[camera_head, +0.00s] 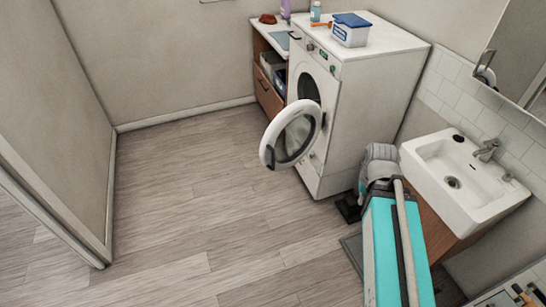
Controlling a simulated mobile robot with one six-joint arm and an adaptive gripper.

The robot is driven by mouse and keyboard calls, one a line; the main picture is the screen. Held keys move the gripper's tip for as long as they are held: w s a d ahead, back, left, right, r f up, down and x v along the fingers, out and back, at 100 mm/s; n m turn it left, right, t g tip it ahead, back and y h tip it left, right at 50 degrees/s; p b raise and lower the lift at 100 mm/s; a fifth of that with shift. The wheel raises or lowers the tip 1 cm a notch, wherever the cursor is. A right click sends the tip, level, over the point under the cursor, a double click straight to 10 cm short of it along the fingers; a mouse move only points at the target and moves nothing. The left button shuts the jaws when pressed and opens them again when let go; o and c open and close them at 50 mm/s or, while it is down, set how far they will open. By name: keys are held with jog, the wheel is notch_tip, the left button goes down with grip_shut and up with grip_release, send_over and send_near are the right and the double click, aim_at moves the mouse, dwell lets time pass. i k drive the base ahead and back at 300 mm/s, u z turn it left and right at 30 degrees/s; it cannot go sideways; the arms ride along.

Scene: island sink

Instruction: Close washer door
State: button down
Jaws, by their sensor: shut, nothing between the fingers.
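The white front-loading washer (365,105) stands against the back wall, its front facing left. Its round door (268,152), a white ring with dark glass, stands wide open, swung out from the front. The dark drum opening (308,87) shows partly behind the door. My gripper (347,208) is a small dark shape low by the washer's near front corner, right of the door and apart from it. It is shut and empty. My arm hides part of it, and its fingertips are hard to make out.
A blue-lidded box (350,30) and small bottles stand on the washer. A wooden cabinet (268,94) stands beyond it. A white sink (465,178) with a tap is at the right, close to my arm. The wood floor (190,200) left of the door is clear.

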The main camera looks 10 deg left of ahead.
aim_at(267, 155)
jog(key=z, duration=0.1)
jog(key=i, duration=1)
jog(key=u, duration=0.1)
